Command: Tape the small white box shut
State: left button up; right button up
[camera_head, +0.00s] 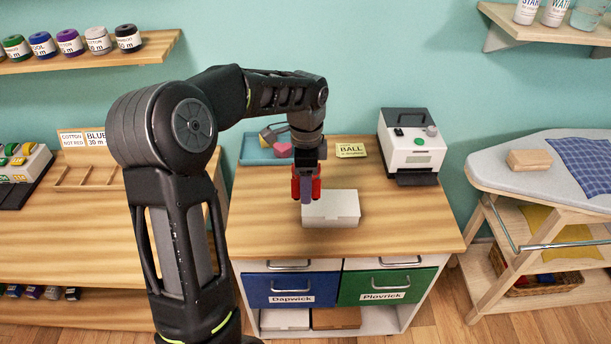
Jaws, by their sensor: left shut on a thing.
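The small white box (340,207) sits on the wooden top of the cabinet, near its middle. Its lid looks down, and a thin seam shows along the front. My left gripper (306,190) comes down from above with red fingers at the back left edge of the box. It is shut on a narrow purplish thing (307,187), mostly hidden between the fingers, so I cannot tell what it is. I cannot tell whether this thing touches the box. My right gripper is out of view.
A blue tray (249,151) with small items stands behind the gripper. A yellow "BALL" card (350,150) and a white-and-black machine (411,145) stand at the back right. The cabinet top (410,222) is clear right of the box. An ironing board (500,180) stands further right.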

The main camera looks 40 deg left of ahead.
aim_at(306, 210)
pick_arm(q)
jog(key=shift+w+f, duration=0.1)
jog(key=shift+w, duration=0.1)
jog(key=shift+f, duration=0.1)
jog(key=shift+f+b, duration=2.25)
jog(key=shift+f, duration=0.5)
jog(key=shift+f+b, duration=0.35)
jog(key=shift+f, duration=0.25)
jog(key=shift+p, duration=0.7)
dwell(3.7)
